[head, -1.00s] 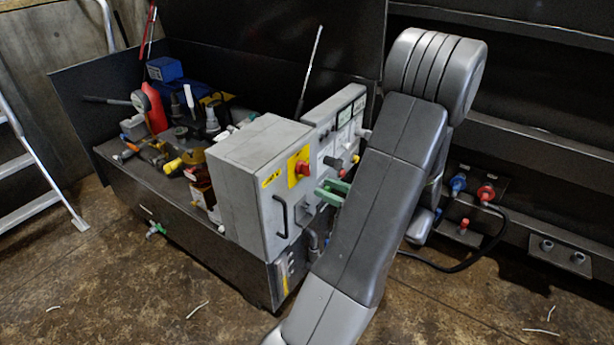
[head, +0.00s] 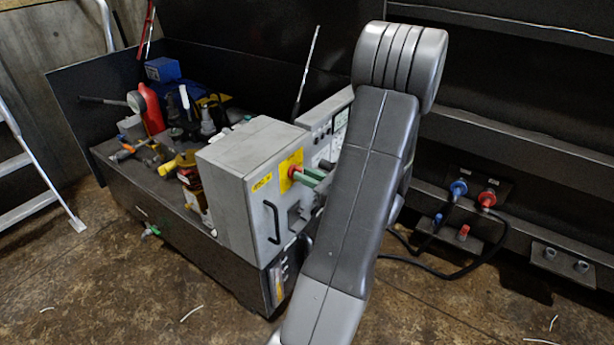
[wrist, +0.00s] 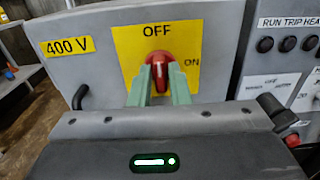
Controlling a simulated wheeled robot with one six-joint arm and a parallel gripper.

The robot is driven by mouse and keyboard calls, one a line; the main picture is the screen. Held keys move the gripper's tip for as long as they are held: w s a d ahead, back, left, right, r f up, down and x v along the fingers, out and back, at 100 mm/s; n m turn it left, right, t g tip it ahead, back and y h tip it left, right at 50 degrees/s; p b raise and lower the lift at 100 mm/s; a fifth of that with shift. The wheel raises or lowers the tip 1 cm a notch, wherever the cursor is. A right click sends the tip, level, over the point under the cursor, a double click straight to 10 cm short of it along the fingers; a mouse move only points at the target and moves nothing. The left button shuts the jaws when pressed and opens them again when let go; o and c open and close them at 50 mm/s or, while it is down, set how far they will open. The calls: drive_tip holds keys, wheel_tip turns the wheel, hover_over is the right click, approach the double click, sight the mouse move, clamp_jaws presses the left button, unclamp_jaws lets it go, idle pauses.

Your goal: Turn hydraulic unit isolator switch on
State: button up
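The isolator switch is a red rotary knob on a yellow plate marked OFF at the top and ON to the right. In the wrist view the knob (wrist: 158,64) is upright, its upper end toward OFF. The yellow plate (wrist: 126,42) sits on the grey cabinet door, and the knob also shows in the head view (head: 291,172). My gripper (wrist: 160,78) has its two green fingers at the knob, one on each side of its lower part, with a gap between them. Whether they touch the knob is hard to tell. The fingers also show in the head view (head: 308,177).
A yellow 400 V label (wrist: 68,47) and a black door handle (head: 272,222) are left of the switch. A second panel with black buttons (wrist: 287,44) and a dark lever (wrist: 270,104) stand to the right. My arm hides part of the cabinet's right side.

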clamp_jaws()
drive_tip(key=shift+r+p, duration=0.1)
drive_tip(key=shift+p, duration=0.25)
drive_tip(key=shift+w+d+f+m+p, duration=0.1)
drive_tip(key=shift+f+m+p, duration=0.05)
drive_tip(key=shift+m+p, duration=4.3)
drive_tip(key=shift+w+f+m+p, duration=0.1)
drive_tip(key=shift+f+m+p, duration=0.05)
drive_tip(key=shift+m+p, duration=4.3)
drive_tip(key=shift+o, duration=2.4)
unclamp_jaws()
